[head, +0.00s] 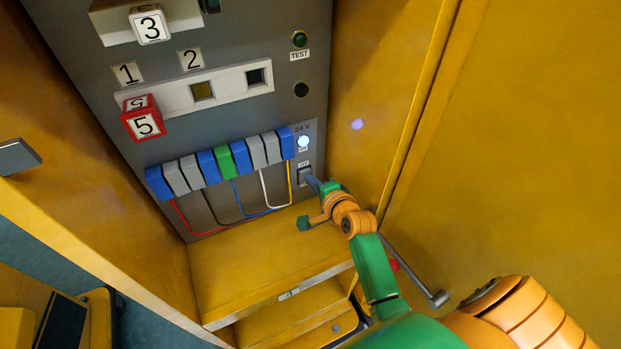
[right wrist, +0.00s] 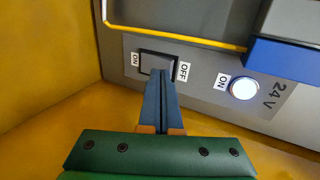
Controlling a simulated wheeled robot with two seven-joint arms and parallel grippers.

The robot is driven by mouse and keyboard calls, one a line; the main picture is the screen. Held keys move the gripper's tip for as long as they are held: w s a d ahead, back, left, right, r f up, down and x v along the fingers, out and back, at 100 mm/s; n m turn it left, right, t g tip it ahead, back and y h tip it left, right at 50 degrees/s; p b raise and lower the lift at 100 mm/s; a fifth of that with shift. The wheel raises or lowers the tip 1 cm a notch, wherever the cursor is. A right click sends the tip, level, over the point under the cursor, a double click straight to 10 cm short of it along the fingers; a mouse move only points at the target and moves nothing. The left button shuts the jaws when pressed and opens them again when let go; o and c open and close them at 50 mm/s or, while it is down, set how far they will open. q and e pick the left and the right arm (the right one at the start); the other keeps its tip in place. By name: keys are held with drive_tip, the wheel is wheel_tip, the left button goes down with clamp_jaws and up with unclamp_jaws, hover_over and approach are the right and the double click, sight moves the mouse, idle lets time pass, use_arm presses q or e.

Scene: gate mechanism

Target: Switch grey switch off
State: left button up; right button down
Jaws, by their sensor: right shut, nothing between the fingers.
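The grey switch (head: 304,174) sits on the grey panel, low on its right side, below a lit white lamp (head: 303,141) marked 24 V. In the right wrist view the switch (right wrist: 155,63) is a grey rocker in a dark frame, between an ON label on its left and an OFF label on its right. My right gripper (head: 312,183) is shut and empty, its fingertips at the switch. In the right wrist view the shut fingertips (right wrist: 160,74) overlap the switch's lower edge towards the OFF side. I cannot tell whether they touch it. My left gripper is not in view.
A row of blue, grey and green blocks (head: 224,161) with coloured wires is left of the switch. Red cube 5 (head: 143,120) and cube 3 (head: 150,25) are higher up. Yellow cabinet walls (head: 390,95) close in the right side, and a yellow ledge (head: 255,265) lies below.

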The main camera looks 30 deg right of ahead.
drive_tip(key=shift+w+r, duration=0.1)
drive_tip(key=shift+w, duration=0.45)
drive_tip(key=shift+w+r, duration=0.15)
drive_tip(key=shift+r, duration=0.05)
drive_tip(key=shift+w+p, duration=0.2)
drive_tip(key=shift+p, duration=0.15)
drive_tip(key=shift+r+p, duration=0.85)
drive_tip(key=shift+p, duration=0.1)
